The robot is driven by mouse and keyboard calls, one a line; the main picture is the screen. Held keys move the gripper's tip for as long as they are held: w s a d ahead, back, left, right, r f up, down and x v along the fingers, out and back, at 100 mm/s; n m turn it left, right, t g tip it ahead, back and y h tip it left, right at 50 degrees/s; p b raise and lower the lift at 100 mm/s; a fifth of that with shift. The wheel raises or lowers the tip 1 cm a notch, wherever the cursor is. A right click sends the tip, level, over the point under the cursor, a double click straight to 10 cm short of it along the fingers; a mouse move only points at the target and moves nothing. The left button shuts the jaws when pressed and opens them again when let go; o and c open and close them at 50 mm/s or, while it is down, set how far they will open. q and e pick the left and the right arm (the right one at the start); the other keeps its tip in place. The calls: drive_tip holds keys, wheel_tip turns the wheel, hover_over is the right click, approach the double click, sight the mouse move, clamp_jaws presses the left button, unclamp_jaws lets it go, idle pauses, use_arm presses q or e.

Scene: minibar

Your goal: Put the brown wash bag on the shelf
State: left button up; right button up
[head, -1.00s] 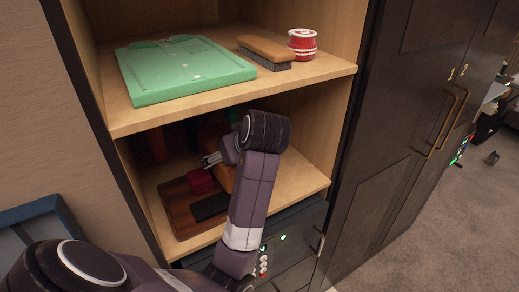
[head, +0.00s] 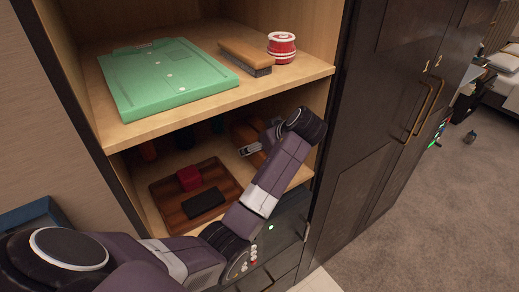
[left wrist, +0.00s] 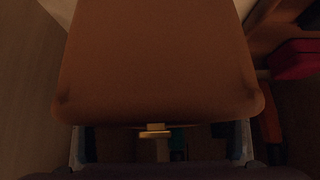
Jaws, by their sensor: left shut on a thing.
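The brown wash bag (head: 242,132) is inside the lower compartment of the wooden shelf unit, toward its right side and partly hidden by my gripper and the upper board. My left gripper (head: 254,148) reaches in from the front and is shut on the bag. In the left wrist view the bag (left wrist: 158,62) fills the upper middle, with the fingers of the gripper (left wrist: 160,146) on either side of its lower edge. I cannot tell whether the bag touches the lower board (head: 152,218). My right gripper is not in view.
A brown wooden tray (head: 228,192) with a red box (head: 189,178) and a black case (head: 203,204) lies left of the bag. Dark items stand behind.

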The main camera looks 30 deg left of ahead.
use_arm(q)
wheel_tip(320, 180, down, 2)
drive_tip(key=shift+f+p, duration=0.25)
drive_tip(key=shift+p, duration=0.5)
drive_tip(key=shift+w+d+f+p, duration=0.1)
drive_tip(key=shift+w+f+p, duration=0.05)
drive_tip(key=shift+p, duration=0.15)
drive_tip(key=shift+w+f, duration=0.1)
drive_tip(key=shift+f, duration=0.2)
drive_tip(key=shift+f, duration=0.1)
drive_tip(key=o, duration=1.5)
drive_tip(key=shift+o, duration=0.2)
